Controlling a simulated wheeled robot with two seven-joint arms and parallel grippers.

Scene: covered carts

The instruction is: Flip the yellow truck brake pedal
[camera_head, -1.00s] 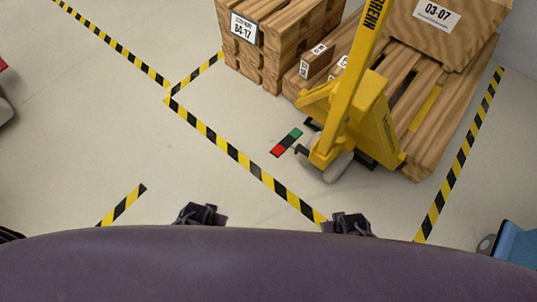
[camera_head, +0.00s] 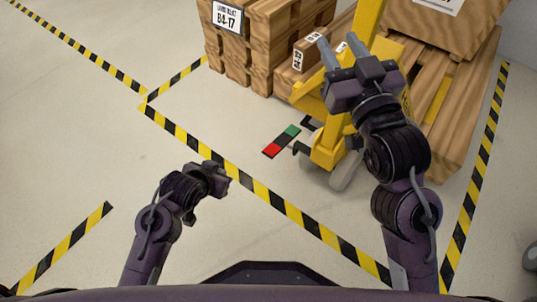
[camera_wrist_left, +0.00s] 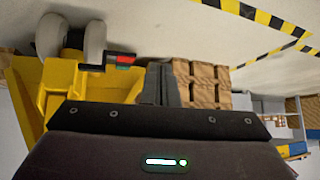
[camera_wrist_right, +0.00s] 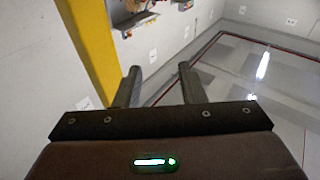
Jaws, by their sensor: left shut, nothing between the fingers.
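The yellow truck (camera_head: 327,150) stands at the pallet, its tall yellow mast partly behind my right gripper. A small black pedal (camera_head: 301,149) sticks out low on its left side, beside a red and green strip (camera_head: 281,141). In the left wrist view the truck (camera_wrist_left: 60,85) and strip (camera_wrist_left: 122,60) appear inverted; the pedal (camera_wrist_left: 92,67) is small there. My left gripper (camera_head: 226,180) is shut and empty, left of and apart from the pedal. My right gripper (camera_head: 338,46) is open and empty, up by the mast; its fingers (camera_wrist_right: 158,88) stand apart beside a yellow bar (camera_wrist_right: 92,45).
Wooden crates (camera_head: 265,50) stand behind the truck at left, and a loaded wooden pallet (camera_head: 455,140) lies to its right. Yellow-black floor tape (camera_head: 270,200) runs between me and the truck. The floor at left is open.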

